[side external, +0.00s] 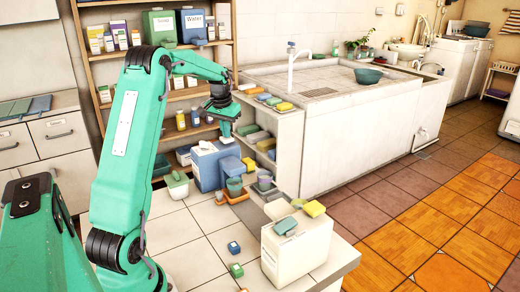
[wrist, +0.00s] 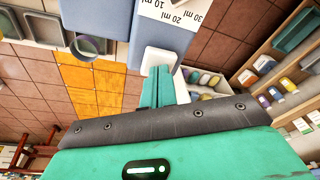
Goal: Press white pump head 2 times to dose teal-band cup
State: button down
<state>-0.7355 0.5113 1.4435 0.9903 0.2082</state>
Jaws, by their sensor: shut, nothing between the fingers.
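A blue dispenser (side external: 207,168) stands on the tiled counter in the side view. In the wrist view its blue body (wrist: 160,28) carries a white label marked 10, 20 and 30 ml. The white pump head (wrist: 161,58) shows just beyond my fingertips in the wrist view. My gripper (side external: 226,139) is shut and empty, pointing down over the dispenser; its green fingers (wrist: 163,75) overlap the pump head's edge in the wrist view. I cannot tell whether they touch it. A grey-teal cup (side external: 234,186) stands beside the dispenser; a cup (wrist: 90,46) also shows in the wrist view, its band unclear.
A white box (side external: 292,252) with sponges on top stands at the front right of the counter. A white lidded pot (side external: 177,186) is left of the dispenser. Shelves (side external: 150,80) with bottles stand behind. Tiles (side external: 200,240) at the front are mostly clear.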

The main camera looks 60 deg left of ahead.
jog(key=shift+f, duration=0.2)
jog(key=shift+r, duration=1.35)
jog(key=shift+f, duration=1.15)
dwell(0.7)
jog(key=shift+r, duration=1.15)
jog(key=shift+r, duration=0.15)
jog(key=shift+r, duration=2.9)
